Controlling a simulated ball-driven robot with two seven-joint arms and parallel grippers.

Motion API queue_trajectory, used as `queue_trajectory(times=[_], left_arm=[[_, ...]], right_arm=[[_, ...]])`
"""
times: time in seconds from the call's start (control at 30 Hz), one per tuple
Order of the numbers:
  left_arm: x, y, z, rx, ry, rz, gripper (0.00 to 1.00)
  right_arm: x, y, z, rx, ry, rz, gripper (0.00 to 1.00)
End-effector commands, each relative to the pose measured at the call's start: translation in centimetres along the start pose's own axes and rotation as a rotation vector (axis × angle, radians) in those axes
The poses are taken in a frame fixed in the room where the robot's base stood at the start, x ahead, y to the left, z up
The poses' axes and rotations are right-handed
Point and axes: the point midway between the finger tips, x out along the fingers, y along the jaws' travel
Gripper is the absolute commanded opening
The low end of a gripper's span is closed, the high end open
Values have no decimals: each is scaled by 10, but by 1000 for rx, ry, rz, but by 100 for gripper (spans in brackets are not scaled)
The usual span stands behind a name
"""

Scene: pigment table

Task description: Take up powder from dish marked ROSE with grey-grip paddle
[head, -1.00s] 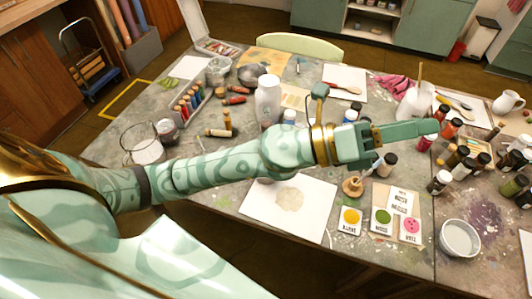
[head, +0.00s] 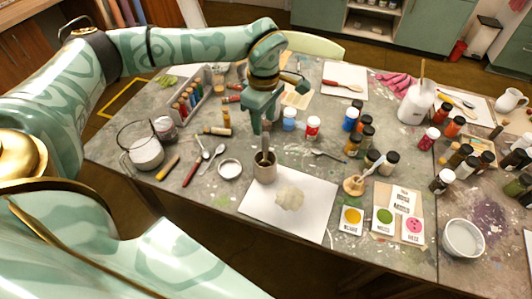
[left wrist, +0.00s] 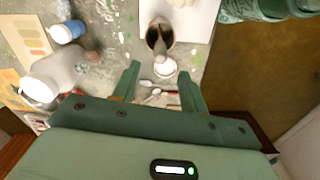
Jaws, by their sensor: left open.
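My left gripper (head: 263,128) points down above a metal cup (head: 264,173), with its fingers apart and empty. A dark-handled tool (head: 265,155) stands in the cup; I cannot tell if it is the grey-grip paddle. In the left wrist view the cup (left wrist: 152,40) and the tool (left wrist: 161,44) lie beyond the open fingers (left wrist: 160,85). At the front right are small dishes of yellow (head: 352,216), green (head: 384,216) and pink powder (head: 414,226). Their labels are too small to read surely; the pink one may be ROSE. My right gripper is out of view.
A white sheet (head: 315,215) with a pale powder patch (head: 289,198) lies beside the cup. A wooden stand (head: 354,186) holds a light-handled tool. Bottles crowd the right; a white bowl (head: 462,238) stands front right.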

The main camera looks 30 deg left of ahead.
Motion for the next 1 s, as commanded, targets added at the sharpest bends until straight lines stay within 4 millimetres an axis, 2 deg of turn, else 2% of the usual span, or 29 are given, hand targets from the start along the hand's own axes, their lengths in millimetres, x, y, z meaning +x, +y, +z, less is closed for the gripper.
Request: queue_trajectory(times=[0.03,0.1,0.37,0.63,0.87,0.9,1.0], left_arm=[[14,-1,0,0,-1,-5,44],[25,0,1,1,-1,-3,44],[42,0,2,0,-2,0,44],[85,0,5,1,-3,-3,44],[87,1,5,1,-3,1,44],[87,1,5,1,-3,1,38],[87,1,5,1,-3,1,10]], right_arm=[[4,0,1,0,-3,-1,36],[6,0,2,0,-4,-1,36],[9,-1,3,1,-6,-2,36],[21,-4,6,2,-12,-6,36],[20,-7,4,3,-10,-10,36],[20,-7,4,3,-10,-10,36],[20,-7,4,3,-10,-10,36]])
